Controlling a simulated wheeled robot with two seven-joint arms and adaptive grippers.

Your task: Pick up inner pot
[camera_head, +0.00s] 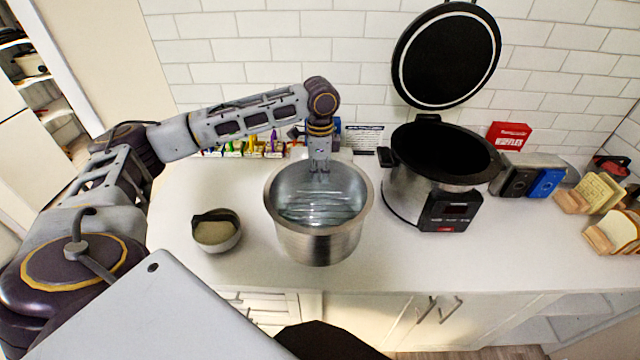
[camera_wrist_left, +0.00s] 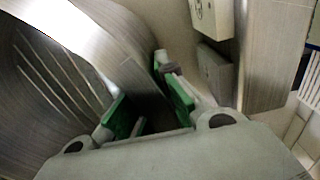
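The inner pot (camera_head: 318,243) is a round steel pot with marking lines inside, upright on the white counter. My left gripper (camera_head: 320,172) points down at the pot's far rim. In the left wrist view, its green-padded fingers (camera_wrist_left: 148,104) are apart, and the pot's wall (camera_wrist_left: 65,75) runs down between them with a gap visible. The fingertips are partly hidden by the rim in the head view. The cooker (camera_head: 402,190), with a dark empty-looking opening and its round lid raised, stands right of the pot. My right gripper is not in view.
A small bowl (camera_head: 217,236) stands left of the pot. Small bottles (camera_head: 262,146) line the wall behind it. A red box (camera_head: 508,137), a blue item (camera_head: 546,183) and bread slices on wooden holders (camera_head: 612,233) are at the right. The front counter strip is clear.

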